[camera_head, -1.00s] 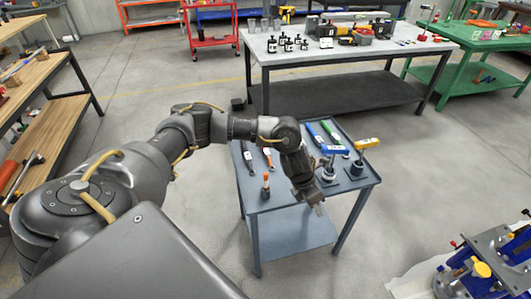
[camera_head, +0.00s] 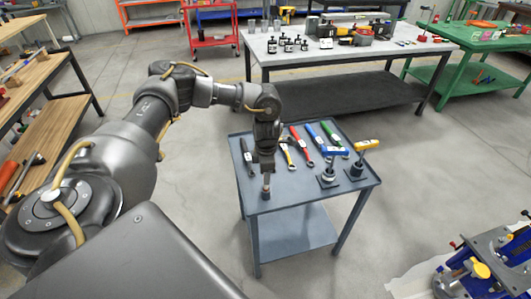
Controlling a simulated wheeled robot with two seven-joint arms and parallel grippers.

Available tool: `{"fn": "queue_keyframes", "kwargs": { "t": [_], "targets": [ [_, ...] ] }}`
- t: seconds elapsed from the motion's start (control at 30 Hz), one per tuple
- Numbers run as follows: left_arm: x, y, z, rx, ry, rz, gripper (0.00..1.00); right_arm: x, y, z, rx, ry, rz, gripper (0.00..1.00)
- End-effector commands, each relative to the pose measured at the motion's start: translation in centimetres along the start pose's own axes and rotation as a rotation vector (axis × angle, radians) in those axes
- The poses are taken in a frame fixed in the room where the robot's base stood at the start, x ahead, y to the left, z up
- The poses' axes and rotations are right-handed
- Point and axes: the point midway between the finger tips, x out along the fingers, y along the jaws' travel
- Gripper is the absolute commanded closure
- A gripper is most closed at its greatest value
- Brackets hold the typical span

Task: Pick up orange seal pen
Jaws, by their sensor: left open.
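The orange seal pen (camera_head: 266,190) stands upright near the front left of the grey-blue cart top (camera_head: 300,192). Only its lower part shows clearly, as my left gripper covers its top. My left gripper (camera_head: 267,172) points straight down, open, right over the pen. Its fingertips are at the height of the pen's upper end in the picture. I cannot tell whether they are around the pen or just above it. My right gripper is not in view.
Several long-handled tools, one of them a red one (camera_head: 301,147), lie at the back of the cart. Two screw jacks stand to the right, one with a blue handle (camera_head: 335,151) and one with a yellow handle (camera_head: 367,145). The cart's front middle is clear.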

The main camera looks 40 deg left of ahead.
Motion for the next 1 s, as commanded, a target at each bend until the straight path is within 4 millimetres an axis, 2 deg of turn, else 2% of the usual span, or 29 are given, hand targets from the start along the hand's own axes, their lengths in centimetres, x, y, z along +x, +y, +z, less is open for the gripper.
{"fn": "queue_keyframes", "kwargs": {
  "t": [0.27,0.43,0.6,0.87,1.0],
  "targets": [
    [1.0,0.0,0.0,0.0,0.002,0.0,0.58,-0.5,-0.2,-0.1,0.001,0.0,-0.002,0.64],
    [3.4,0.1,-0.1,0.0,0.003,0.001,0.58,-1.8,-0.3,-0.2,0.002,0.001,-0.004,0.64],
    [5.4,0.1,-0.1,-0.001,0.0,0.0,0.58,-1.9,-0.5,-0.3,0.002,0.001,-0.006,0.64],
    [5.7,0.1,-0.1,0.0,0.0,0.001,0.58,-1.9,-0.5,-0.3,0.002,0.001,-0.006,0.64],
    [5.7,0.1,-0.1,0.0,0.0,0.001,0.75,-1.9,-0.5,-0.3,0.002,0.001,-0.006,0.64]
  ]
}}
